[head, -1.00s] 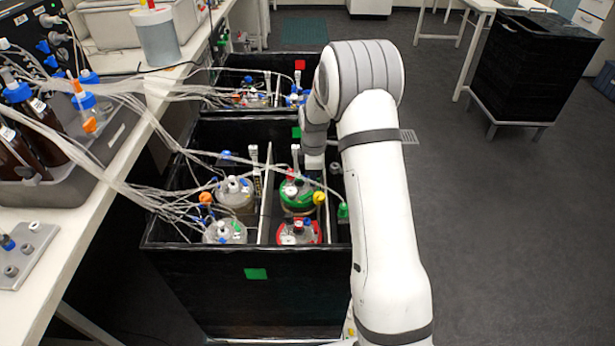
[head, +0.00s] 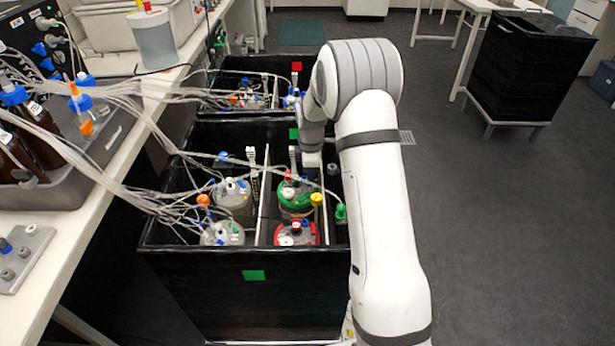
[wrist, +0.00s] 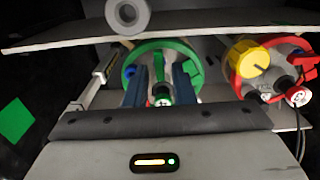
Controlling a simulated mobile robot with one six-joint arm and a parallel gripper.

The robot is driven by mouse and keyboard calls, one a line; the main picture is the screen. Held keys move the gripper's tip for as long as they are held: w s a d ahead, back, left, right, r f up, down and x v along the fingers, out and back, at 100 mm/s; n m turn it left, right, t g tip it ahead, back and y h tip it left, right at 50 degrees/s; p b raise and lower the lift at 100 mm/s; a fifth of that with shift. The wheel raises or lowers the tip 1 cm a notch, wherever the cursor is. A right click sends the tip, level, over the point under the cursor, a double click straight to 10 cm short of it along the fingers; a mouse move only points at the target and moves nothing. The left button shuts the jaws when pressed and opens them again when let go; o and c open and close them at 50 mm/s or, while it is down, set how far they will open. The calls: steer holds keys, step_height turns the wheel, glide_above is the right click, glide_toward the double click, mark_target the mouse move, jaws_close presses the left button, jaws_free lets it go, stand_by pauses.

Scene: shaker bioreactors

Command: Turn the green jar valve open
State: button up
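The jar with the green ring lid (head: 295,205) stands in the black bin, in the right column behind the red-lidded jar. In the wrist view its green lid (wrist: 187,52) lies beyond my gripper. My gripper (wrist: 160,88) shows as two dark blue fingers pointing at this lid, apart from each other. A small green and white valve part (wrist: 162,93) shows between the fingertips, with gaps on both sides. I cannot tell whether a finger touches it. In the head view my arm hides the fingers, above and behind the green jar.
The red-lidded jar (head: 296,234) stands in front of the green one; a yellow knob (wrist: 248,58) is close right of my fingers in the wrist view. White-lidded jars (head: 232,193) with many tubes fill the left column. Bin walls (head: 200,247) and a divider (head: 265,205) surround the jars.

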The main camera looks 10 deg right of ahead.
step_height(320, 180, up, 6)
steer(key=shift+r, duration=0.3)
stand_by(0.3)
steer(key=shift+s+r, duration=0.15)
steer(key=shift+r, duration=0.2)
steer(key=s+r+m+p, duration=0.1)
steer(key=s+r+m, duration=0.3)
steer(key=s+r, duration=0.45)
steer(key=s+r+m+t+p, duration=0.1)
steer(key=s+m, duration=0.3)
steer(key=s, duration=0.4)
steer(key=s+a+r+m+p, duration=0.1)
steer(key=s+r+m, duration=0.3)
steer(key=s, duration=0.4)
steer(key=s+r+m+t+p, duration=0.1)
steer(key=s+r+m, duration=0.2)
steer(key=s, duration=0.5)
steer(key=shift+a+m+t, duration=0.3)
steer(key=shift+m, duration=0.2)
